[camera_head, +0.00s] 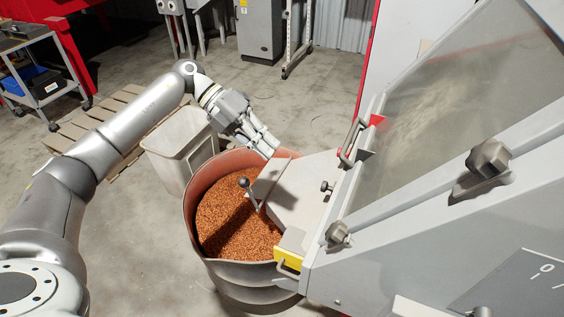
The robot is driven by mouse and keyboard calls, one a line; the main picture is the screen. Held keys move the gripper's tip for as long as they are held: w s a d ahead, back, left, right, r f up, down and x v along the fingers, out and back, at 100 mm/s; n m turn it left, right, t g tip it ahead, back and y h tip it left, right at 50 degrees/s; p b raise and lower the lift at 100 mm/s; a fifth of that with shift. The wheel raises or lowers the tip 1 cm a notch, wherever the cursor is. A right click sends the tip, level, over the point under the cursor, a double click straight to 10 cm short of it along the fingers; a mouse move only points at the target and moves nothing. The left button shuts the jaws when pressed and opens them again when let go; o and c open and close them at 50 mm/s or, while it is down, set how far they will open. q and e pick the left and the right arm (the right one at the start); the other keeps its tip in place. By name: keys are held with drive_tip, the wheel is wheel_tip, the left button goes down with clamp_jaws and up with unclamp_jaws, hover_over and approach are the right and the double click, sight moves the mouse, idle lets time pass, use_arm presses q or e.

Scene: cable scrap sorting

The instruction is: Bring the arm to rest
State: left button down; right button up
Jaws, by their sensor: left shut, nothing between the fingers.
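My left arm reaches in from the left, and its gripper (264,143) hangs over the far rim of a drum. The gripper is shut and holds nothing. The drum (189,208) is full of copper-coloured granules (225,222). A grey chute (300,190) of the machine juts out over the drum's right side. A small lever with a dark ball knob (243,182) stands out at the chute's left edge, below the gripper. My right gripper is not in view.
The grey machine (430,215) with a sloped clear window and knobs fills the right side. A pale bin (180,145) stands behind the drum, beside a wooden pallet (95,120). A cart (45,85) is at the upper left. The concrete floor behind is mostly open.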

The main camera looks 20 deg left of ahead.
use_arm(q)
drive_tip(key=w+d+r+n+t+h, duration=0.2)
drive_tip(key=d+n+t+h, duration=0.15)
drive_tip(key=d, duration=0.35)
drive_tip(key=w+d+r+n+t+h, duration=0.25)
drive_tip(key=d+t+h, duration=0.2)
drive_tip(key=d, duration=0.35)
drive_tip(key=s+a+f+n+t+y, duration=0.35)
drive_tip(key=a+f+n+y, duration=0.25)
drive_tip(key=f+n+y, duration=0.45)
drive_tip(key=s+a+f+n+t+y, duration=0.35)
drive_tip(key=a+f+n+y, duration=0.35)
drive_tip(key=n, duration=0.7)
drive_tip(key=s+d+f+n+g, duration=0.1)
drive_tip(key=s+f+g, duration=0.25)
drive_tip(key=s, duration=0.45)
drive_tip(key=s+f+n+g+y, duration=0.1)
drive_tip(key=s+f+n+g, duration=0.2)
drive_tip(key=s, duration=0.5)
drive_tip(key=s+d+f+g, duration=0.1)
drive_tip(key=s+f+g, duration=0.25)
drive_tip(key=s, duration=0.45)
wheel_tip(320, 180, down, 28)
drive_tip(key=s+g, duration=0.2)
drive_tip(key=s+a+f+g, duration=0.1)
drive_tip(key=s+a+f, duration=0.2)
drive_tip(key=s+f, duration=1.1)
drive_tip(key=shift+s+f+g, duration=0.25)
drive_tip(key=shift+s+g, duration=0.05)
drive_tip(key=shift+s, duration=0.9)
